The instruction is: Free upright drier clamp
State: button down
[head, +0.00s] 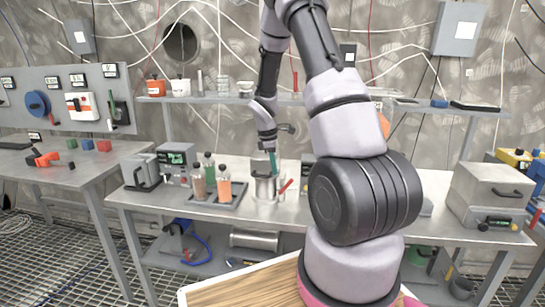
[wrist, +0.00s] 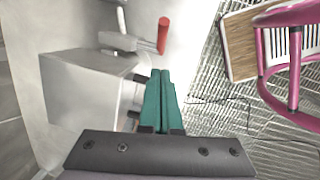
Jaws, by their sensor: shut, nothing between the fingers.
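A silvery upright vessel (head: 267,190), seemingly the drier, stands on the steel bench right of the bottles. A red clamp handle (head: 286,186) slants out at its right side. In the wrist view the red handle (wrist: 163,35) lies beyond my fingertips, beside a pale metal clamp arm (wrist: 117,40). A grey metal body (wrist: 85,88) fills the left of that view, close beside the fingers. My gripper (wrist: 160,75) has teal fingers pressed together, shut and empty, apart from the red handle. In the head view my gripper (head: 273,163) points down at the vessel top; contact there cannot be told.
A tray (head: 228,207) of capped bottles (head: 224,187) stands left of the vessel, with a device with a green display (head: 177,162) behind. A shelf (head: 230,99) with containers runs behind my arm. A grey case (head: 490,193) stands at right. My arm hides the bench's middle.

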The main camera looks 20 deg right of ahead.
aim_at(289, 182)
jog(key=shift+s+d+f, duration=0.25)
jog(key=shift+d+f, duration=0.6)
jog(key=shift+f, duration=0.15)
jog(key=shift+s+d+f, duration=0.25)
jog(key=shift+d+f, duration=0.55)
jog(key=shift+f, duration=0.2)
jog(key=shift+s+d+f+t+y, duration=0.1)
jog(key=shift+s+d+t+y, duration=0.25)
jog(key=shift+y, duration=0.25)
jog(key=shift+s+d+f+t+y, duration=0.2)
jog(key=shift+s+d+t+y, duration=0.1)
jog(key=shift+d+t+y, duration=0.35)
jog(key=shift+s+d+f, duration=0.4)
jog(key=shift+d+f, duration=0.15)
jog(key=shift+f, duration=0.05)
jog(key=shift+s+d+f, duration=0.4)
jog(key=shift+d+f, duration=0.1)
jog(key=shift+f, duration=0.05)
jog(key=shift+s+d+f, duration=0.1)
jog(key=shift+s+f, duration=0.05)
